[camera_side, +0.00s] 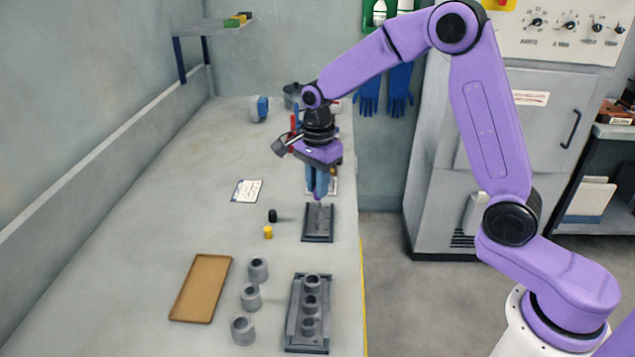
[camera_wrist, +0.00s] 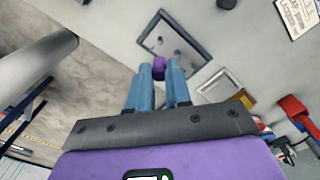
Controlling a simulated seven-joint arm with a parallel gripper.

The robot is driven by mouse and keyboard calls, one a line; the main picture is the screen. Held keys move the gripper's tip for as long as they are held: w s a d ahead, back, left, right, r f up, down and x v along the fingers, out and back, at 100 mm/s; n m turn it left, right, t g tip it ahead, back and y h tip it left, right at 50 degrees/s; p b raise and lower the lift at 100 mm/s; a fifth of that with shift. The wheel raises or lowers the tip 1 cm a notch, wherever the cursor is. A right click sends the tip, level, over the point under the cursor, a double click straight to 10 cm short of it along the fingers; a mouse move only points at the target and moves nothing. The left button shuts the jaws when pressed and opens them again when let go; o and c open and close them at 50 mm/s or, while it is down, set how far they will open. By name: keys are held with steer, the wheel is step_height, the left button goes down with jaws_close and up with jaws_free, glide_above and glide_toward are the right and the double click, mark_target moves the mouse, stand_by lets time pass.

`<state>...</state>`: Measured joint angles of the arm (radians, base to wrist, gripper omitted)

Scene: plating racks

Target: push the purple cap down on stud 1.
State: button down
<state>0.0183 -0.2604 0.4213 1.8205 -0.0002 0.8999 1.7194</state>
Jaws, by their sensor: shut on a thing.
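The purple cap (camera_wrist: 159,68) is held between the two blue fingertips of my gripper (camera_wrist: 160,72) in the wrist view. In the side view my gripper (camera_side: 318,195) points down over the far end of a small dark rack (camera_side: 318,237), with a bit of the purple cap (camera_side: 317,203) below the fingertips. The rack also shows in the wrist view (camera_wrist: 205,49), just beyond the cap. Stud 1 cannot be made out; the fingers and cap may hide it. I cannot tell whether the cap touches a stud.
A black cap (camera_side: 272,215) and a yellow cap (camera_side: 268,232) stand left of the rack. Nearer are a brown tray (camera_side: 180,318), loose grey cylinders (camera_side: 250,297) and a second rack (camera_side: 305,346) carrying three more. A white card (camera_side: 246,191) lies left. The table's left side is clear.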

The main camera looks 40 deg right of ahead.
steer(key=shift+f, duration=0.15)
steer(key=shift+f, duration=2.8)
steer(key=shift+n, duration=0.5)
steer(key=shift+f, duration=1.65)
steer(key=c, duration=1)
jaws_free()
steer(key=shift+r, duration=0.1)
step_height(320, 180, up, 17)
steer(key=shift+r, duration=0.15)
